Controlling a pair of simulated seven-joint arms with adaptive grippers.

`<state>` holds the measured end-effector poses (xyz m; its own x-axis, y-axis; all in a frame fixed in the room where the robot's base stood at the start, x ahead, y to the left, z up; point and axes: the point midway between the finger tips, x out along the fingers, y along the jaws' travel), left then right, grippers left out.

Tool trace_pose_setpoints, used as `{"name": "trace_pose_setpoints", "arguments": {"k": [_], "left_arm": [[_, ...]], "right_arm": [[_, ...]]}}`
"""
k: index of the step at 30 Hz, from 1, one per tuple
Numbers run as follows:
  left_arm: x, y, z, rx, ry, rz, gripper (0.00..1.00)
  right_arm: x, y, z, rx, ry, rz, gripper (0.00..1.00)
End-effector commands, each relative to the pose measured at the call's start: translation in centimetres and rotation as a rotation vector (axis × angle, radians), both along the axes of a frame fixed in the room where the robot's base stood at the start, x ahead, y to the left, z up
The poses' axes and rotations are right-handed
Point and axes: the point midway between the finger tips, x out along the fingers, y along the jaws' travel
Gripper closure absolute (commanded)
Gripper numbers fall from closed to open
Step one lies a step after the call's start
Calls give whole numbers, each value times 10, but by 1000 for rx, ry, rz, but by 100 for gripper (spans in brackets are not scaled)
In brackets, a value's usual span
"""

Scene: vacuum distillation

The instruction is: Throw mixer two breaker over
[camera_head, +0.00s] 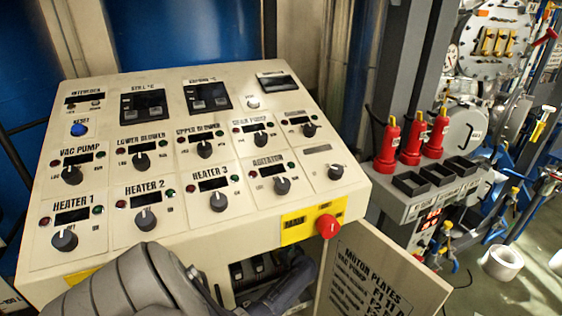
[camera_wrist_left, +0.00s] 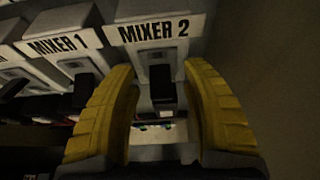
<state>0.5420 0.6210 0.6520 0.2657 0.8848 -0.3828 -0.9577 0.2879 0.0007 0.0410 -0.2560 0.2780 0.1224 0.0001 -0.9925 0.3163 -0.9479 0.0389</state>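The mixer 2 breaker (camera_wrist_left: 158,57) is a pale block under a "MIXER 2" label in the left wrist view, with a black toggle (camera_wrist_left: 161,84) pointing toward the camera. My left gripper (camera_wrist_left: 161,70) has two ridged yellow fingers, spread on either side of the toggle. Dark gaps show between each finger and the toggle, so they look apart from it. In the head view my grey left arm reaches to the open cabinet (camera_head: 238,284) below the panel, and the gripper itself is hidden. My right gripper is in neither view.
The mixer 1 breaker (camera_wrist_left: 68,63) with its black toggle sits just left of the left finger. An open cabinet door (camera_head: 375,280) labelled "MOTOR PLATES" stands at the right of the opening. A red emergency button (camera_head: 328,226) juts from the panel edge above.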

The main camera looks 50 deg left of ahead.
Motion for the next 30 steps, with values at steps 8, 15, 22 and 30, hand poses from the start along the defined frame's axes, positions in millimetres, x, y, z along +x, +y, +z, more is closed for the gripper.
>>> {"name": "trace_pose_setpoints", "arguments": {"k": [8, 15, 22, 30], "left_arm": [[0, 0, 0, 0, 0, 0, 86], [0, 0, 0, 0, 0, 0, 100], [-1, 0, -1, 22, -6, 3, 100], [-1, 1, -4, 113, -30, 3, 100]], "right_arm": [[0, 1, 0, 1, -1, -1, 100], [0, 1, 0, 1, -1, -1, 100], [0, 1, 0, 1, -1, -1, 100], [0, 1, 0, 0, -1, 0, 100]]}}
